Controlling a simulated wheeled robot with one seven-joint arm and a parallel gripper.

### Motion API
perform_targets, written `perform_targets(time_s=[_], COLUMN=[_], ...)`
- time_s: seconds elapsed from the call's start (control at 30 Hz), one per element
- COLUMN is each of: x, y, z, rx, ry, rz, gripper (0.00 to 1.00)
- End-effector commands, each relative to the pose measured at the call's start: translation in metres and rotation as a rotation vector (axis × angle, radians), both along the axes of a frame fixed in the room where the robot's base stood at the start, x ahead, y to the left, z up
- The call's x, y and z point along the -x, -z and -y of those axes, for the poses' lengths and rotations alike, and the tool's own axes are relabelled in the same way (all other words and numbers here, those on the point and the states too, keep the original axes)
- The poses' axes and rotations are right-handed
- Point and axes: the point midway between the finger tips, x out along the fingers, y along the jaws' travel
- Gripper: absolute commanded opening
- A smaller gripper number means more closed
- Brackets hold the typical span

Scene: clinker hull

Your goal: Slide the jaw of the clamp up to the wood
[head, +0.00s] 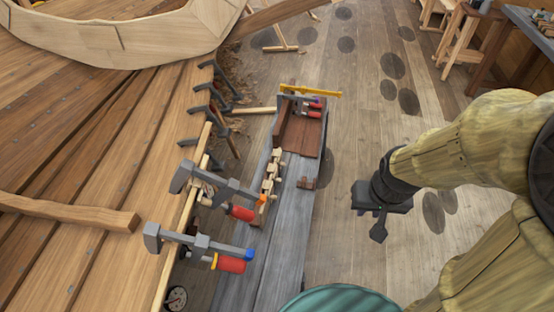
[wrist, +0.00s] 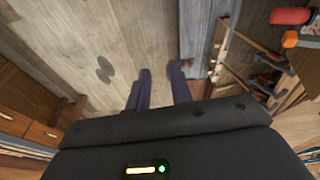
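Two grey bar clamps sit across the edge of the hull planking (head: 95,130) in the head view. The upper clamp (head: 232,191) has a red handle and an orange bar end; the lower clamp (head: 222,246) has a red handle and a blue bar end. Each has a fixed jaw on the planks and a sliding jaw near the wood edge; I cannot tell the exact gaps. My gripper (head: 378,208) hangs over the floor, well right of both clamps. In the wrist view its two fingers (wrist: 161,88) are apart with nothing between them. A red handle (wrist: 290,16) shows there at upper right.
A long grey bench (head: 274,262) stands between the clamps and my gripper. It bears wooden blocks (head: 270,175), a yellow tool (head: 312,91) and red-handled tools. Several dark clamps line the hull edge beyond. A teal round top (head: 340,300) is in front. Floor around my gripper is clear.

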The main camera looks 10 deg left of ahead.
Motion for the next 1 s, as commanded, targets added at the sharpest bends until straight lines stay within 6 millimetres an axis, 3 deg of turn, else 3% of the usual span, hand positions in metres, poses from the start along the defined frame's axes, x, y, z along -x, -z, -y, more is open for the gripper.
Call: perform_targets(time_s=[0.27,0.47,0.73,1.0], x=[-0.032,-0.074,-0.104,-0.092], y=[-0.024,-0.039,-0.044,-0.049], z=[-0.003,-0.028,-0.096,-0.178], rx=[0.079,0.130,0.071,-0.123], ry=[-0.210,-0.531,-0.986,-1.401], rz=[0.009,0.037,0.103,0.196], gripper=[0.22,0.22,0.22,0.22])
